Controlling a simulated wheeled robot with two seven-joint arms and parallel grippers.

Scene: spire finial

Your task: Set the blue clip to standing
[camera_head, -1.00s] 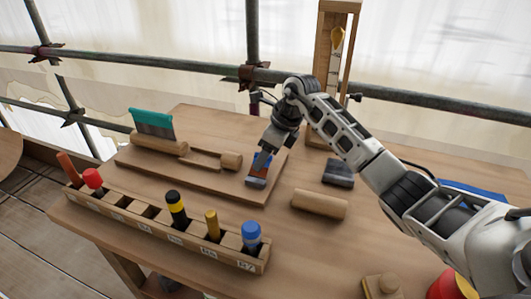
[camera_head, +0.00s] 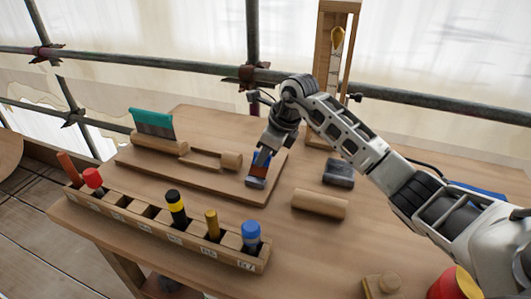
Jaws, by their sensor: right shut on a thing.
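The blue clip (camera_head: 262,156) is at the right gripper (camera_head: 259,172), over the right end of the wooden board. My left gripper is out of view.
The wooden board (camera_head: 205,182) carries a wooden roller with a teal plate (camera_head: 152,122) upright on it. A slotted rack (camera_head: 140,226) with several coloured-topped pegs stands in front. A dark block (camera_head: 338,172) and a wooden cylinder (camera_head: 319,204) lie to the right.

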